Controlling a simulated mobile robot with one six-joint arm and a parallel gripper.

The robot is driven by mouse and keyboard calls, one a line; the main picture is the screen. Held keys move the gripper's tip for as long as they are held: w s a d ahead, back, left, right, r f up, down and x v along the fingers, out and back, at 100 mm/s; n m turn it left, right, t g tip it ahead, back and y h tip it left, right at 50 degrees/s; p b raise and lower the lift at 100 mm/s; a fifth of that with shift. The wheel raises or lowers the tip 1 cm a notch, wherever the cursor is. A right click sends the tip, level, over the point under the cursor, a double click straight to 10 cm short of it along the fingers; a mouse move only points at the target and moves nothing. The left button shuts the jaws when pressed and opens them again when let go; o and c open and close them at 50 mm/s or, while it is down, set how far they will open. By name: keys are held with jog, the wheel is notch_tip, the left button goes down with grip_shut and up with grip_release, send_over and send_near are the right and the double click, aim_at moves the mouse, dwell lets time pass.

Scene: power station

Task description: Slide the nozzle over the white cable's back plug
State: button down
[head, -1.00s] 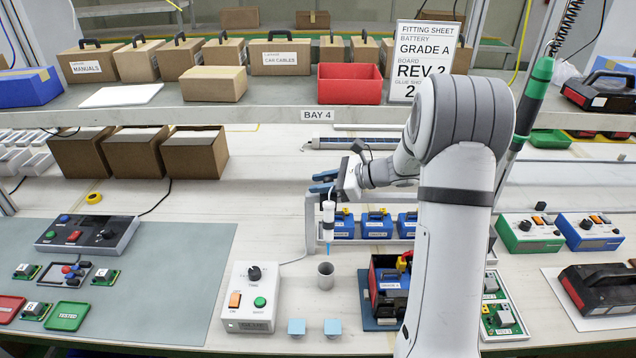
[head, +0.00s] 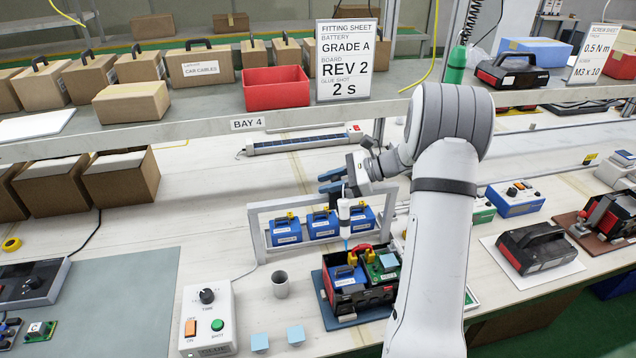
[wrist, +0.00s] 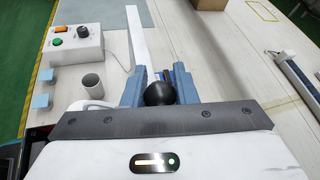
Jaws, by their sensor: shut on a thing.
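My gripper (head: 330,182) has blue fingers shut on a white glue syringe (head: 344,212), which hangs upright. Its thin blue nozzle (head: 346,243) points down over the back part of the open black housing (head: 350,300). The housing holds a blue battery (head: 343,274) and a green board (head: 380,268) with a light blue square. Red and yellow connectors (head: 362,250) are at its back edge, close to the nozzle. I cannot make out the white cable's back plug. In the wrist view a round black end (wrist: 160,93) shows between the fingers; the nozzle is hidden there.
A grey frame (head: 256,240) stands behind the housing, around several blue batteries (head: 322,225). A grey cup (head: 280,284) and a white control box (head: 207,318) are on the left. My arm covers the housing's right side. The shelf edge (head: 210,127) runs behind.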

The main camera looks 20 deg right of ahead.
jog(key=shift+w+a+r, duration=0.1)
jog(key=c, duration=1.2)
grip_release()
jog(key=shift+o, duration=0.2)
notch_tip(320, 180, up, 10)
jog(key=shift+b, duration=0.4)
